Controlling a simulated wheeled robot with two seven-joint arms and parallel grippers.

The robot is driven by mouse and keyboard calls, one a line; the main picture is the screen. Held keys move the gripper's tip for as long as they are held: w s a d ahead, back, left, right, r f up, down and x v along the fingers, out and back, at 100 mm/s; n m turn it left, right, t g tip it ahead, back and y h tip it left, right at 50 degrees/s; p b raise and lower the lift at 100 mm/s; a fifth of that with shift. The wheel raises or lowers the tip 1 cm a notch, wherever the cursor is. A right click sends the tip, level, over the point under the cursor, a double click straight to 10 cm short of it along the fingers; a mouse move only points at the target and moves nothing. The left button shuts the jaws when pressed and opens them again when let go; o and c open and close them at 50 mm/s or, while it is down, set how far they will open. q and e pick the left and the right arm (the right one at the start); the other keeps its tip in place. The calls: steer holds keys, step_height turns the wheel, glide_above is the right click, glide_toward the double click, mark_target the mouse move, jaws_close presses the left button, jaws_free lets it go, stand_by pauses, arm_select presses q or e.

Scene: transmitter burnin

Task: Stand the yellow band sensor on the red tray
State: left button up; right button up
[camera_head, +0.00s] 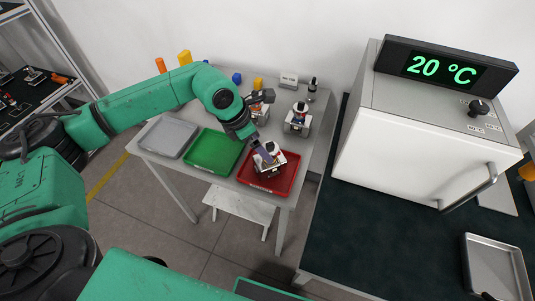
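The red tray (287,183) lies at the front right of the grey table. A small white and dark sensor (271,170) stands on it, its upper part partly covered by my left gripper (262,151). My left arm reaches in from the left, and the gripper is over the tray. Whether its fingers are closed on this sensor is too small to tell. I cannot make out a yellow band on it. Another sensor (298,120) stands on the table behind the tray, and a further white part (261,112) is partly hidden by the gripper. My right gripper is not in view.
A green tray (213,151) and a grey tray (168,138) lie left of the red tray. Small blocks and a dark bottle-like item (312,88) stand along the table's back. A white oven (405,125) showing 20 °C stands on the dark bench to the right.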

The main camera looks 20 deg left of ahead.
arm_select(q)
steer(key=v, duration=0.5)
steer(key=shift+d, duration=0.1)
